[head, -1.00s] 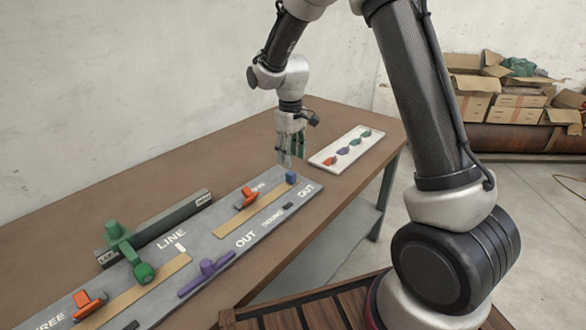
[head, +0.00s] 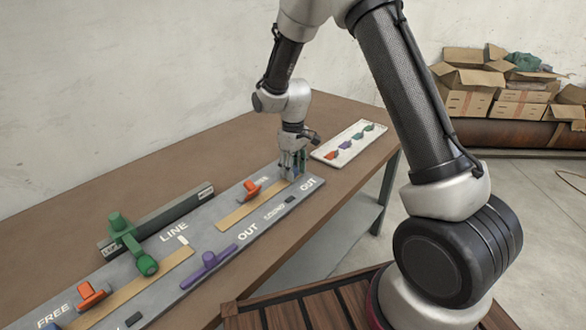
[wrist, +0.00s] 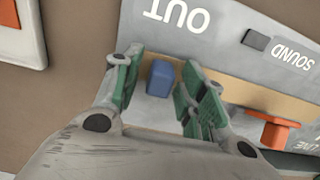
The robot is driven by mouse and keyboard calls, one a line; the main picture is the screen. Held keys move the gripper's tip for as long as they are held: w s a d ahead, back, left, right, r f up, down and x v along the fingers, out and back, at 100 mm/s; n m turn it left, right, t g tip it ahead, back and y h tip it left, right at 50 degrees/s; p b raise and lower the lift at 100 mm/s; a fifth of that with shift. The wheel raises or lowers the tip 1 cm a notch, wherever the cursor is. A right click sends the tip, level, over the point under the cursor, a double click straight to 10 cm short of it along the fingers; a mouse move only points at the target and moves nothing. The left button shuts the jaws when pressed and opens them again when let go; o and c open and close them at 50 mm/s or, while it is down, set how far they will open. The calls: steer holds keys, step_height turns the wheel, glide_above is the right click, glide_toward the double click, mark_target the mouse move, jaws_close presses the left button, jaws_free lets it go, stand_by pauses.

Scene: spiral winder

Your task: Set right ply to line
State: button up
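The grey board (head: 262,232) lies on the table, with a tan strip (head: 236,214) on its right part. A blue block (wrist: 160,78) stands at the right end of that strip, by an OUT label. My gripper (head: 292,168) is down over that end and mostly hides the block in the head view. In the wrist view my gripper (wrist: 162,90) is open, its green-padded fingers on either side of the block with gaps visible.
A white tray (head: 322,152) with small coloured pieces lies right of my gripper. The table behind is clear.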

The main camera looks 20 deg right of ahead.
mark_target(274, 189)
jaws_close()
steer(key=s+a, duration=0.1)
steer(key=a, duration=0.1)
steer(key=s+a, duration=0.3)
steer(key=a, duration=0.2)
steer(key=shift+s, duration=0.3)
steer(key=shift+o, duration=1)
jaws_free()
steer(key=shift+a, duration=0.15)
step_height(274, 189, up, 12)
